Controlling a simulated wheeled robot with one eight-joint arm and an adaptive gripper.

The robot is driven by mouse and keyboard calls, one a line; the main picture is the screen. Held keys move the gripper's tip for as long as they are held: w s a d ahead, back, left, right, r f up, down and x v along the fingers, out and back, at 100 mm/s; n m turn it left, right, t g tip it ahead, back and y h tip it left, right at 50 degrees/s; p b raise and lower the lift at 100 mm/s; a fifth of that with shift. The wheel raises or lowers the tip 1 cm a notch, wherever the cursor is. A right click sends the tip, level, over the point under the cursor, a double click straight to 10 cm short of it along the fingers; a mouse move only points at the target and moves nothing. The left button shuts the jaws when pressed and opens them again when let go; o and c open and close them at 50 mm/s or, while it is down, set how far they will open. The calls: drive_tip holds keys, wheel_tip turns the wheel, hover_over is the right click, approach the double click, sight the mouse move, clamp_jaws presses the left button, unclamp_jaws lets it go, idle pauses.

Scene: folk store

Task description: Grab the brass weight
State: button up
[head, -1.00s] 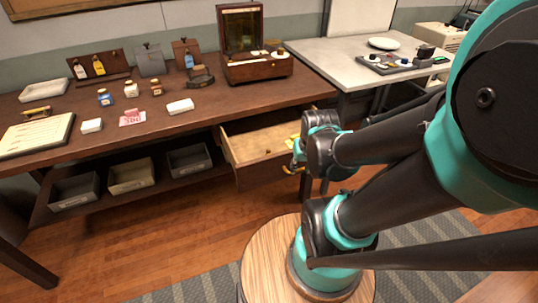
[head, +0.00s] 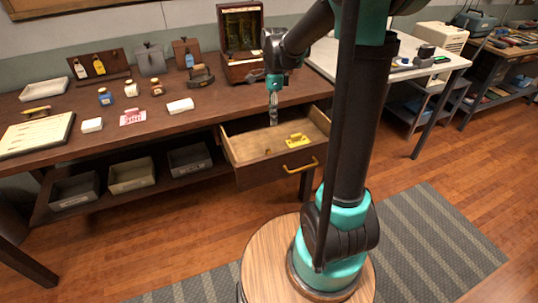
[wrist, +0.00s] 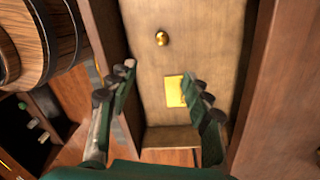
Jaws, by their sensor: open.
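A small round brass weight (head: 267,151) lies on the floor of the open drawer (head: 246,148). In the wrist view the brass weight (wrist: 161,38) shows on the wooden drawer floor (wrist: 180,58), just beyond my fingertips. My gripper (head: 273,121) points down above the drawer, near its back. The weight is apart from both fingers.
A yellow item (head: 296,140) lies in the drawer right of the weight; in the wrist view it (wrist: 174,92) is near the right finger, partly hidden. The drawer walls are close around. An open wooden box (head: 241,68) stands on the tabletop behind.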

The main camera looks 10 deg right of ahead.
drive_tip(key=w+m, duration=0.1)
approach(269, 150)
drive_tip(key=shift+m, duration=0.3)
drive_tip(key=f, duration=0.5)
drive_tip(key=shift+w+d+f, duration=0.15)
drive_tip(key=shift+w, duration=0.1)
drive_tip(key=shift+s+f, duration=0.2)
drive_tip(key=shift+f, duration=1.05)
drive_tip(key=shift+s+f, duration=0.25)
drive_tip(key=shift+f, duration=1.05)
drive_tip(key=shift+c, duration=0.2)
clamp_jaws()
